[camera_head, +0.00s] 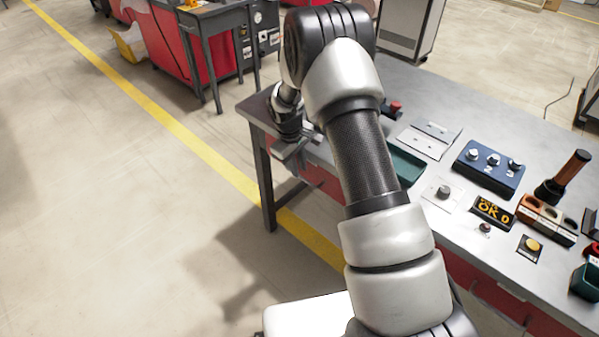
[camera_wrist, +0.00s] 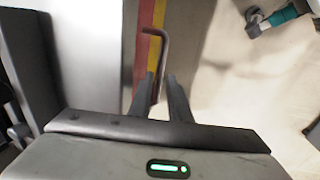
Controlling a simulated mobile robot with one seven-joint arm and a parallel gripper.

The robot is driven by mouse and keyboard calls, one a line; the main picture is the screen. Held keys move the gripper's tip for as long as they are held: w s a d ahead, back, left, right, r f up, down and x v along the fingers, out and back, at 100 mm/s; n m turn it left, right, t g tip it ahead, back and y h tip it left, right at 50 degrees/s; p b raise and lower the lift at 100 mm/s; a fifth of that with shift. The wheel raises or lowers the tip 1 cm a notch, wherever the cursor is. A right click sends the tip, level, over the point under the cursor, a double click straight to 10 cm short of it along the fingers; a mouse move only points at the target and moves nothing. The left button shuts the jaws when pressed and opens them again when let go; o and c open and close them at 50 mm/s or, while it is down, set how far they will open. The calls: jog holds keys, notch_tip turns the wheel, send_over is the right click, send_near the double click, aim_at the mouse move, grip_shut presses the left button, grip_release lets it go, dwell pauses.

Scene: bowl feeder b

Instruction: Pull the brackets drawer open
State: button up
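My gripper (camera_head: 285,152) is low at the near left corner of the workbench, beside the leftmost red drawer front (camera_head: 325,182). In the wrist view my gripper (camera_wrist: 158,85) has its two fingers apart. A thin, bent, brownish handle bar (camera_wrist: 162,50) runs down between them in the picture. I see a gap beside the bar, and I cannot tell whether either finger touches it. A red strip of drawer front (camera_wrist: 143,60) shows behind. No drawer label is readable, so I cannot tell which drawer is the brackets one. My arm hides part of the bench front.
The workbench top (camera_head: 395,95) carries a blue box with knobs (camera_head: 489,165), a green tray (camera_head: 406,166), an OK display (camera_head: 492,211) and a dark-handled tool (camera_head: 566,175). More red drawers (camera_head: 485,290) run along the front. The floor left of the bench is clear.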

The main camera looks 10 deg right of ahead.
jog(key=shift+w+d+f, duration=0.1)
jog(key=shift+f, duration=0.5)
jog(key=shift+w+d+f, duration=0.1)
jog(key=shift+f, duration=0.45)
grip_shut()
jog(key=shift+s, duration=0.1)
jog(key=s+a+b, duration=0.2)
jog(key=s+a, duration=0.9)
jog(key=a, duration=0.4)
jog(key=shift+a, duration=0.2)
